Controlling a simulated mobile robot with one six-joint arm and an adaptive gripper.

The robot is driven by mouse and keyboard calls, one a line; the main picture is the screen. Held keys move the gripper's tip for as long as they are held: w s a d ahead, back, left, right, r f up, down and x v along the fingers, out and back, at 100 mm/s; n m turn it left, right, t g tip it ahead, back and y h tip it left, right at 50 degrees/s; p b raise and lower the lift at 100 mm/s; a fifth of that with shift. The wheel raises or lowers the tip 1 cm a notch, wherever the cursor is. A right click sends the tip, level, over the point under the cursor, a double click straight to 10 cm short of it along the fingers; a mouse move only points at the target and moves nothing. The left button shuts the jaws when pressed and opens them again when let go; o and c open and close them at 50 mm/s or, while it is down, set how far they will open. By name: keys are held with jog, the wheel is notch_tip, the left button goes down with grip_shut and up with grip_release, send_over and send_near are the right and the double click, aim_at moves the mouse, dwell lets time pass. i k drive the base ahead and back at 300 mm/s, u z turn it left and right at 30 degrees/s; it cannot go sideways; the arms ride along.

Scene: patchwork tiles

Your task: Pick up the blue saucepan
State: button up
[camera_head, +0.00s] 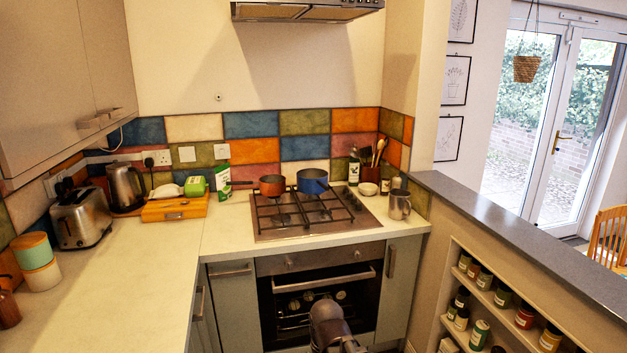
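The blue saucepan (312,182) stands upright on the back right of the gas hob (345,222). Its inside looks dark, and I cannot clearly make out its handle. A red-orange saucepan (272,186) stands just to its left, on the back left of the hob, with a handle pointing left. Part of my arm shows at the bottom centre, in front of the oven, low and well apart from the blue saucepan. My gripper's fingers cannot be made out.
A metal jug (399,204) stands right of the hob, near a utensil pot and bottles. A wooden box (175,208), kettle (126,187) and toaster (80,217) are on the left. The left counter (125,285) is clear in front. A range hood (307,11) hangs above.

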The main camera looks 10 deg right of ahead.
aim_at(308, 180)
jog(key=k, duration=0.65)
jog(key=z, duration=0.6)
jog(key=i, duration=2.2)
jog(key=u, duration=0.6)
